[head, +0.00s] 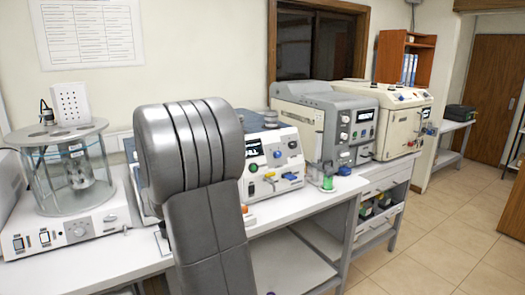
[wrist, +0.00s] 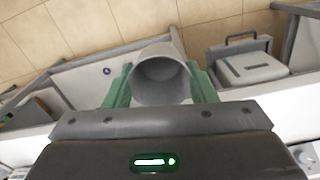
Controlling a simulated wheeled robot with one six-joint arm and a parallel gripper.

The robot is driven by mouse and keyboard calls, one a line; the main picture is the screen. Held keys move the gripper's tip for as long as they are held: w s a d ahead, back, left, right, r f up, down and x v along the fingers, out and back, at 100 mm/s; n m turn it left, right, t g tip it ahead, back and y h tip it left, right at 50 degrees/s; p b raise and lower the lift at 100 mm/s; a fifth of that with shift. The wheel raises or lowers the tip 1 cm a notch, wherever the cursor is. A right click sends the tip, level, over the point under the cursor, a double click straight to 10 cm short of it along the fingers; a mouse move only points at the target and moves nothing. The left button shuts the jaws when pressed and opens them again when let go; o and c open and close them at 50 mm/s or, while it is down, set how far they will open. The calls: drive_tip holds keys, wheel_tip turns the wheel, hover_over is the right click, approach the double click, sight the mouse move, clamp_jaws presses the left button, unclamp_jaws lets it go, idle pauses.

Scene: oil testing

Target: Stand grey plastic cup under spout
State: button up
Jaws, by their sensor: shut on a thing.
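The grey plastic cup (wrist: 160,92) is between the green fingers of my gripper (wrist: 160,80) in the wrist view. The fingers press on it from both sides, and its round mouth faces the camera. It is held off the surfaces below. In the head view my arm's large grey link stands in front, and I cannot make out the cup or gripper there. The spout cannot be told for certain; the grey machine (head: 308,110) and the cream machine (head: 385,118) stand along the bench.
The white bench (head: 318,196) runs along the wall. A small green item (head: 328,183) is at its front edge by the grey machine. A glass-walled apparatus (head: 62,165) stands at the left. Tiled floor (head: 425,225) is clear.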

drive_tip(key=w+d+f+m, duration=0.2)
drive_tip(key=w+d+f, duration=0.45)
drive_tip(key=d, duration=0.25)
drive_tip(key=w+d+f+m, duration=0.2)
drive_tip(key=w+d+f, duration=0.3)
drive_tip(key=d+f, duration=0.3)
drive_tip(key=s+d+f, duration=0.2)
drive_tip(key=s+f, duration=0.2)
drive_tip(key=f, duration=0.1)
drive_tip(key=shift+s, duration=0.35)
drive_tip(key=shift+a+f, duration=0.1)
drive_tip(key=shift+a, duration=0.05)
